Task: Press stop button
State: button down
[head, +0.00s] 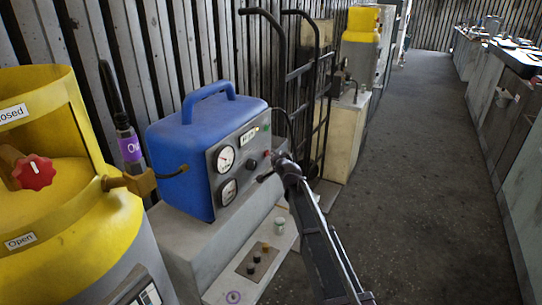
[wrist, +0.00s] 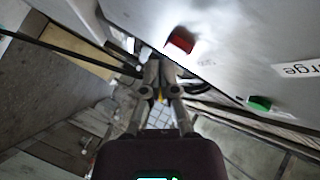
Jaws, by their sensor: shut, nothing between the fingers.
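The blue machine (head: 190,145) stands on a grey block, with a grey front panel carrying two round gauges. A red button (wrist: 180,40) shows on its panel in the wrist view, just above and right of my fingertips. A green button (wrist: 260,103) sits further right on the same panel. Which one is the stop button is not readable; the red one looks like it. My gripper (wrist: 160,72) is shut and empty, close to the red button; I cannot tell if it touches. In the head view my gripper (head: 274,158) is at the panel's right edge and partly hides it.
A yellow tank (head: 60,215) with a red knob (head: 34,172) stands at the left. A black hand truck (head: 300,90) stands behind my arm. A low shelf (head: 285,245) holds small items below the machine. The floor aisle (head: 420,160) to the right is clear.

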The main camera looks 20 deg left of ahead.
jog(key=shift+a, duration=0.2)
jog(key=shift+a, duration=0.25)
dwell(0.6)
jog(key=shift+d, duration=0.45)
jog(key=shift+d, duration=0.1)
dwell(0.3)
jog(key=d, duration=0.5)
jog(key=shift+s+d, duration=0.2)
jog(key=shift+d, duration=0.2)
dwell(0.9)
